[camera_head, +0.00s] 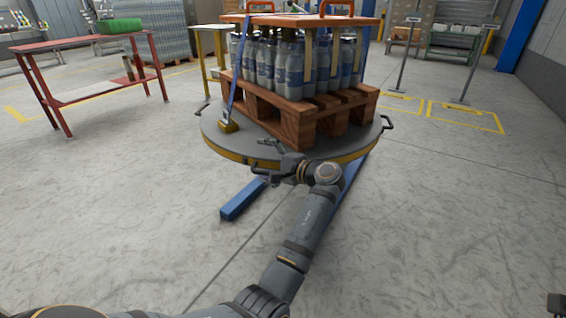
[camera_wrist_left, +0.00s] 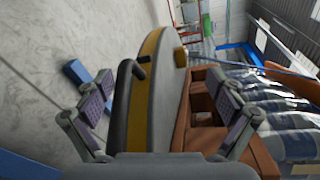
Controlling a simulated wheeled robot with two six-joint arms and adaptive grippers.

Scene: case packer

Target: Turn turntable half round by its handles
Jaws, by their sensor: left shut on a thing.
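The turntable (camera_head: 225,143) is a round grey disc with a yellow rim, ahead of me. It carries a wooden pallet (camera_head: 297,122) of bottles. One dark handle (camera_head: 387,122) sticks out at its right edge, another (camera_head: 202,108) at its left edge. My left gripper (camera_head: 272,163) is at the near rim, shut on a near handle. In the left wrist view this dark bar handle (camera_wrist_left: 124,108) stands between the two fingers of my left gripper (camera_wrist_left: 160,108), beside the yellow rim. The finger contact is partly hidden.
Blue floor legs (camera_head: 242,198) reach out under the turntable. A blue strap (camera_head: 237,70) runs down to a yellow-based fitting (camera_head: 228,126) on the disc. A red table (camera_head: 85,45) stands at the left. Yellow floor markings (camera_head: 465,115) lie at the right. Nearby floor is clear.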

